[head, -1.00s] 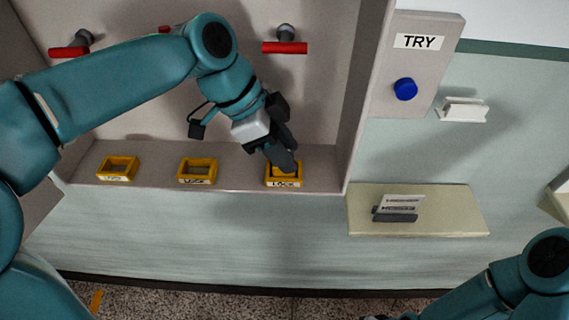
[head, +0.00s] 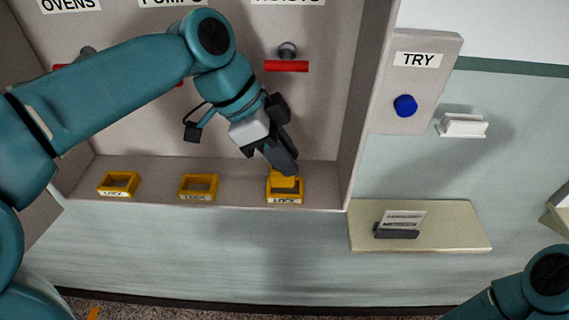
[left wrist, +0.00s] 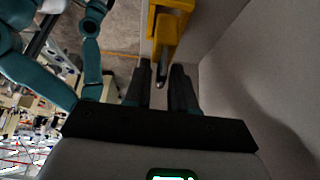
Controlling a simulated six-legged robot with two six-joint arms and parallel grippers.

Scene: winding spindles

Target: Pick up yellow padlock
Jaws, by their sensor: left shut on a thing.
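The yellow padlock (head: 285,183) shows at the rightmost yellow LOCK box (head: 285,199) on the grey shelf. It rises slightly above the box rim; whether it is clear of the box I cannot tell. My left gripper (head: 286,168) reaches down from above and is shut on the padlock. In the left wrist view the padlock (left wrist: 163,45) is at the tips of my left gripper (left wrist: 161,72), with a small grey metal part between the fingers. My right gripper is out of view; only part of the right arm shows at bottom right.
Two more yellow boxes, the left (head: 118,184) and middle (head: 198,187), stand on the shelf. A red handle (head: 286,66) sticks out above. Right of the cabinet wall are a blue button (head: 405,106), a white holder (head: 463,125) and a beige ledge (head: 450,228) with a card.

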